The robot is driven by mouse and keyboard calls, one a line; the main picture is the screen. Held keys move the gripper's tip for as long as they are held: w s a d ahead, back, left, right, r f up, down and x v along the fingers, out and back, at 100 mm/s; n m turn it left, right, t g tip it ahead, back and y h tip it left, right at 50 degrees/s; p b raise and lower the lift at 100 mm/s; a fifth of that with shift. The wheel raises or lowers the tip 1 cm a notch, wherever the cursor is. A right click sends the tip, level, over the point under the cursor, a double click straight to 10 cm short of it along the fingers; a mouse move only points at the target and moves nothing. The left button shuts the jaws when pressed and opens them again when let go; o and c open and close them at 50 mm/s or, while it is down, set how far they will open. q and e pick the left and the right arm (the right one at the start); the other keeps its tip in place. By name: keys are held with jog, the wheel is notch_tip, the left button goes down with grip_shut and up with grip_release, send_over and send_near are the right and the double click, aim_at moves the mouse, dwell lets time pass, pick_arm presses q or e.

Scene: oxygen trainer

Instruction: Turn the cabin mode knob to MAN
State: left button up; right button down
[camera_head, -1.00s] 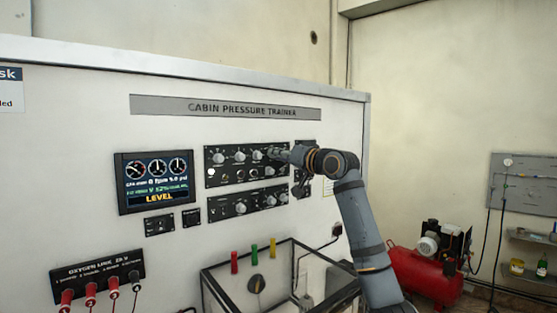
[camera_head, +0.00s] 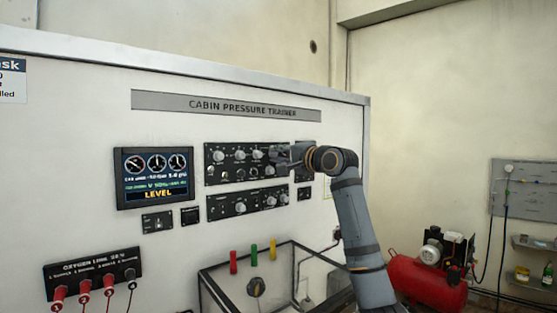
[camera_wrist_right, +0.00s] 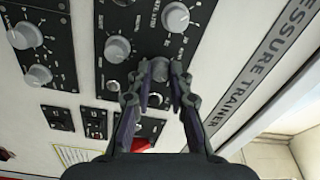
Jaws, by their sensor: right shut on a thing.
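The cabin pressure trainer's upper black panel (camera_head: 225,153) carries a row of pale round knobs. My right gripper (camera_head: 281,156) is at the right end of this panel, its fingers pointing at the panel face. In the right wrist view, the fingers of my right gripper (camera_wrist_right: 157,82) close around a small grey knob (camera_wrist_right: 159,67), one finger on each side. Its label and pointer are hidden or too small to read. Two larger knobs, one at the upper right (camera_wrist_right: 176,17) and one at the left (camera_wrist_right: 117,48), stand beside it, free of the fingers. My left gripper is not in view.
A lower knob panel (camera_head: 225,208) sits just below. A display (camera_head: 156,178) reading LEVEL is to the left. A dark-framed clear case (camera_head: 219,272) juts out below, near my right forearm. A red compressor (camera_head: 425,282) stands at the right.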

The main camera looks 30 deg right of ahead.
jog(key=shift+w+f+m, duration=0.1)
jog(key=shift+f+m, duration=0.15)
jog(key=shift+m, duration=0.65)
jog(key=c, duration=1.6)
grip_release()
jog(key=shift+c, duration=0.2)
jog(key=o, duration=0.4)
jog(key=shift+r, duration=0.15)
jog(key=s, duration=1.2)
jog(key=shift+s+d+f, duration=0.1)
jog(key=shift+d+f, duration=0.1)
jog(key=shift+d, duration=0.2)
